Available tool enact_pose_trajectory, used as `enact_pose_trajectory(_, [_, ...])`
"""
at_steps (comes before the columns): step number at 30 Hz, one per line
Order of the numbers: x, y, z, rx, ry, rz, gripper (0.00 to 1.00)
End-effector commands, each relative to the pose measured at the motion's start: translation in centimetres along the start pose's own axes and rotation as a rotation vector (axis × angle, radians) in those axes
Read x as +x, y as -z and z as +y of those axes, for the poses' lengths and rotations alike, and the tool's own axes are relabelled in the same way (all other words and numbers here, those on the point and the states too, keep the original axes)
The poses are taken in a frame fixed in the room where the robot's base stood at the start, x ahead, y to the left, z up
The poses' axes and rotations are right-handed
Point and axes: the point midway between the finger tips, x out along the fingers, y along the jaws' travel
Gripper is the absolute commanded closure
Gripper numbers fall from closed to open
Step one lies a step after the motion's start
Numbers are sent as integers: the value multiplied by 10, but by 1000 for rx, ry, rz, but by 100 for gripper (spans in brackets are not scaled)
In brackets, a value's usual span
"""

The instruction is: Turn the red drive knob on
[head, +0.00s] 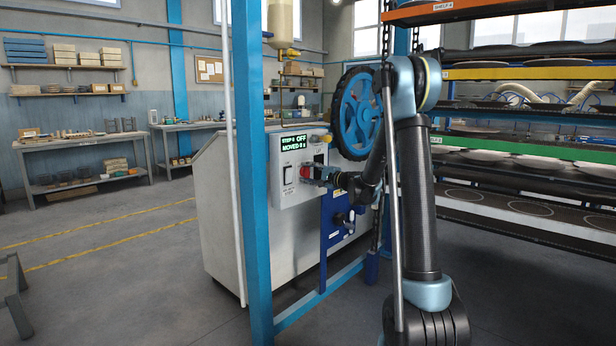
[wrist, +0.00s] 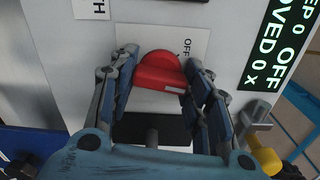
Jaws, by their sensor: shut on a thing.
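The red drive knob (wrist: 160,72) is on the front of the white control box (head: 300,158). A label reading OFF lies beside it in the wrist view. In the head view the knob (head: 305,171) is small and partly covered by my gripper. My gripper (wrist: 158,75) has its two blue-padded fingers on either side of the knob, shut on it. The green-lit display (head: 295,141) reads "OFF" and a "MOVED" line with 0; it also shows in the wrist view (wrist: 275,45).
A blue spoked wheel (head: 357,112) is behind the box. A blue post (head: 252,170) stands left of it. A yellow knob (wrist: 266,160) is close to my gripper's right side. Racks of shelves (head: 530,150) fill the right. Open floor (head: 120,260) lies to the left.

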Motion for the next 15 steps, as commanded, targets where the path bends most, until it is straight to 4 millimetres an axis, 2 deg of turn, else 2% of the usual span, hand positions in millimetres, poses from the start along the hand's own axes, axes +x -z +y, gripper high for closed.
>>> enact_pose_trajectory(15, [-1,2,1,440,-1,5,79])
